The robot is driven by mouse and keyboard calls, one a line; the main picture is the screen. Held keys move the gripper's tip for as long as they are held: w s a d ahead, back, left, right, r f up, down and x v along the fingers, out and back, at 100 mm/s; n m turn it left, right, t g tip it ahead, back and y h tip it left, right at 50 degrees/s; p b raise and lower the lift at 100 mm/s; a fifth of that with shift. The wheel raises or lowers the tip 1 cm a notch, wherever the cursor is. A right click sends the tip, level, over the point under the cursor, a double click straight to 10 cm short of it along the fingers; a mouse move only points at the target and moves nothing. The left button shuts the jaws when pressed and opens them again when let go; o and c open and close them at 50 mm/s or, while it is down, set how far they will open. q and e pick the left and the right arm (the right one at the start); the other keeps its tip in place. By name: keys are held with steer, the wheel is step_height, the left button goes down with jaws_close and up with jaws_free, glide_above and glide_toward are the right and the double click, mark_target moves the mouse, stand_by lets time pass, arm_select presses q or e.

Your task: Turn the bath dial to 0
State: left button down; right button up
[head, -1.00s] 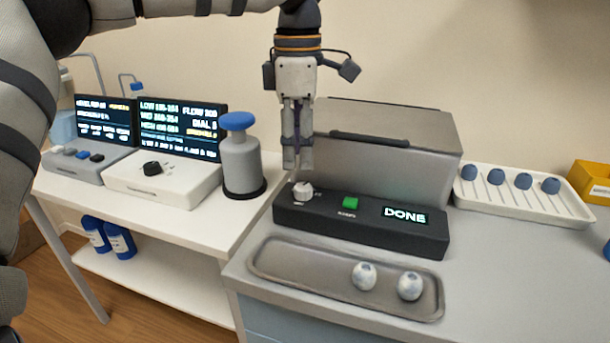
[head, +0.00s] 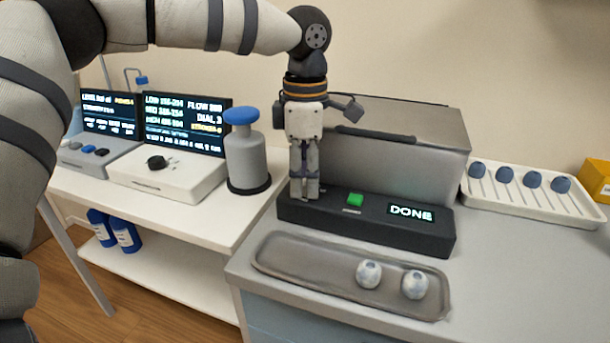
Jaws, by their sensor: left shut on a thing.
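The bath (head: 390,165) is a grey metal box with a lid, behind a black control panel (head: 375,232). The panel carries a green button (head: 355,199) and a display (head: 411,213) that reads DONE. My left gripper (head: 305,194) points straight down at the panel's left end, its fingers shut around the small pale bath dial there. The fingers hide the dial, so its pointer and setting cannot be read. My right gripper is not in view.
A metal tray (head: 300,272) with two pale round pieces lies in front of the panel. A white rack (head: 530,205) with blue-topped pieces stands at right. At left are a blue-capped bottle (head: 245,160) and a white unit with a black dial (head: 157,162).

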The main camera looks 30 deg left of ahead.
arm_select(q)
steer(key=shift+s+r+n+p, duration=0.1)
steer(key=shift+r+n+p, duration=0.05)
steer(key=shift+n+p, duration=0.45)
steer(key=shift+s+r+n+p, duration=0.15)
steer(key=shift+n+p, duration=0.2)
steer(key=shift+n, duration=0.35)
steer(key=shift+w+f+n+p, duration=0.15)
steer(key=shift+n+p, duration=0.15)
steer(key=shift+n, duration=0.5)
steer(key=shift+f+n, duration=0.15)
steer(key=shift+n, duration=0.65)
steer(key=shift+d+n, duration=0.1)
steer(key=shift+n, duration=1.1)
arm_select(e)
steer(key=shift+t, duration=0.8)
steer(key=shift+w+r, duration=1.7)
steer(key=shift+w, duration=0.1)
arm_select(q)
steer(key=shift+n, duration=0.3)
steer(key=c, duration=1.6)
jaws_free()
